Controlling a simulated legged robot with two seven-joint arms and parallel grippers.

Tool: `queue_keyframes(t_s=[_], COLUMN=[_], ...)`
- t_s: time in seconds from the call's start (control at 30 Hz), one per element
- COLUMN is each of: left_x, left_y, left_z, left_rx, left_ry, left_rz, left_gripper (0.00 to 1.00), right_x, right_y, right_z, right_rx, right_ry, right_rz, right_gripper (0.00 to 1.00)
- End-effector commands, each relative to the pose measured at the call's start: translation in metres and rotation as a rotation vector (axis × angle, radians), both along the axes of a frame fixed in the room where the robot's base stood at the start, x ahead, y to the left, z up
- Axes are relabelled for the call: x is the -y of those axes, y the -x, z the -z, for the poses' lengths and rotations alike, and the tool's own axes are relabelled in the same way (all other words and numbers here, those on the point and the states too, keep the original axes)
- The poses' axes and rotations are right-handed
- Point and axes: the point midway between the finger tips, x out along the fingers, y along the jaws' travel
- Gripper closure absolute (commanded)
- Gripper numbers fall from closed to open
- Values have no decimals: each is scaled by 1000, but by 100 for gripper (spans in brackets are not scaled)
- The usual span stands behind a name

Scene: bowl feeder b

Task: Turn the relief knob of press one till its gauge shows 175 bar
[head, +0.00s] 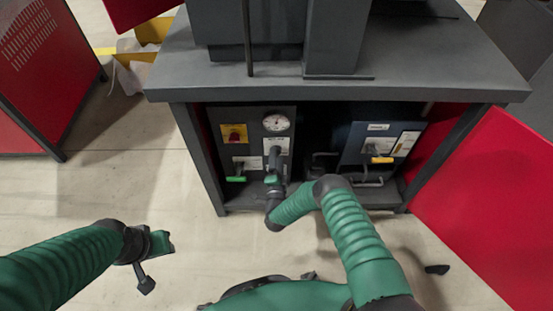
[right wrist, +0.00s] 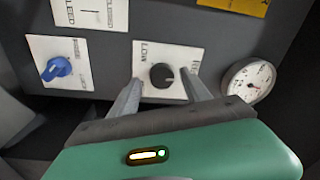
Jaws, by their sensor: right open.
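The black round relief knob (right wrist: 162,76) sits on a white label, with "LOW" readable, in the right wrist view. My right gripper (right wrist: 163,84) is open, with one finger on each side of the knob; I cannot tell whether they touch it. The white round gauge (head: 276,122) is on the grey panel above my right gripper (head: 275,153) in the head view. The gauge (right wrist: 248,81) also shows in the right wrist view; its reading is too small to tell. My left gripper (head: 150,264) hangs over the floor, away from the press.
A red-and-yellow switch (head: 234,133) and a green lever (head: 236,179) are left of my right gripper. A blue knob (right wrist: 56,68) shows in the right wrist view. The grey tabletop (head: 420,62) overhangs the panel. A red door (head: 495,205) stands open at right.

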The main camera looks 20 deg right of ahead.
Motion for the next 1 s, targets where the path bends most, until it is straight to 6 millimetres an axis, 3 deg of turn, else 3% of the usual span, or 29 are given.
queue_keyframes(t_s=[0.17, 0.4, 0.6, 0.73, 1.0], left_x=[0, 0, 0, 0, 0], left_y=[0, 0, 0, 0, 0], left_z=[-8, -38, -51, -52, -51], left_rx=[0, 0, 0, 0, 0], left_ry=[0, 0, 0, 0, 0], left_rz=[0, 0, 0, 0, 0], left_gripper=[64, 64, 64, 64, 64], right_x=[-4, -21, -33, -36, -36], right_y=[10, 65, 104, 114, 115], right_z=[-2, 0, 6, 9, 10], right_rx=[-1, -5, -5, -2, -1], right_ry=[0, 0, 0, 0, 1], right_rz=[-1, -2, 0, 0, 0], right_gripper=[45, 45, 45, 45, 45])
